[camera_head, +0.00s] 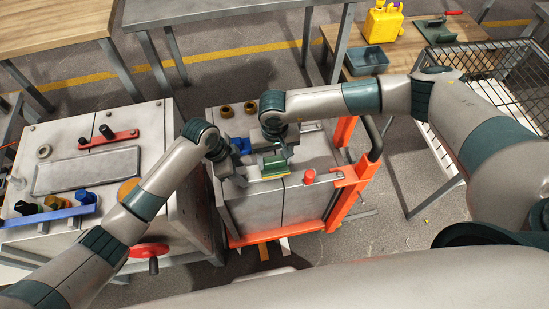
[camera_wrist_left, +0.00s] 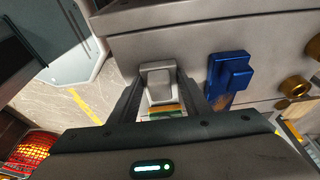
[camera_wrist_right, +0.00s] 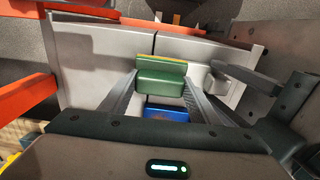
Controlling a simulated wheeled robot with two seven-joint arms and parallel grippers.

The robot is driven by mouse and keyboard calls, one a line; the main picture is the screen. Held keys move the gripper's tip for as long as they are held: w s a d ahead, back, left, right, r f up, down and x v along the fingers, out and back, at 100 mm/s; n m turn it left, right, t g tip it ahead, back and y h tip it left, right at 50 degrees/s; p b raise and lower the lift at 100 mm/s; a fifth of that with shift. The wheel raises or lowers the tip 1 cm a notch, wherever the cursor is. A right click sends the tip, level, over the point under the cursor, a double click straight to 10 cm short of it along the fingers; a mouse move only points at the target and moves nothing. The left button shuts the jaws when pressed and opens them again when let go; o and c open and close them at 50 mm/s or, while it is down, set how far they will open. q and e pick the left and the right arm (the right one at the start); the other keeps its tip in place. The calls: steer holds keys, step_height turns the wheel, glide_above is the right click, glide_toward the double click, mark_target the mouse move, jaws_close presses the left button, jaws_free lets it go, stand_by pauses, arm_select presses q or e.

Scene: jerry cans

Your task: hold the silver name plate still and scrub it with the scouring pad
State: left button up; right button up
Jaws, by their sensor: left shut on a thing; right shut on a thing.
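The scouring pad (camera_head: 274,164), green with a yellow layer, is over the top of the grey cabinet in the middle. My right gripper (camera_head: 283,153) is shut on it, and the pad (camera_wrist_right: 160,82) shows between its fingers in the right wrist view. My left gripper (camera_head: 241,177) is shut on a silver-grey block-like part (camera_wrist_left: 158,82), which I take for the name plate's end or grip. It also shows beside the pad in the right wrist view (camera_wrist_right: 216,80). The plate's face is mostly hidden by pad and grippers; I cannot tell whether the pad touches it.
A blue block (camera_wrist_left: 231,78) stands close by on the cabinet (camera_head: 300,205), with brass knobs (camera_head: 226,111) behind. A red knob (camera_head: 309,176) and an orange frame (camera_head: 352,180) are at right. Another cabinet at left bears a blue tray (camera_head: 50,215) and a red-handled bar (camera_head: 108,139).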

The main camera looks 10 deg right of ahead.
steer(key=shift+a, duration=0.1)
steer(key=shift+a+f, duration=0.1)
steer(key=shift+a, duration=1.85)
steer(key=shift+d, duration=0.1)
steer(key=shift+d, duration=1.9)
steer(key=shift+f, duration=0.1)
steer(key=shift+a, duration=1.95)
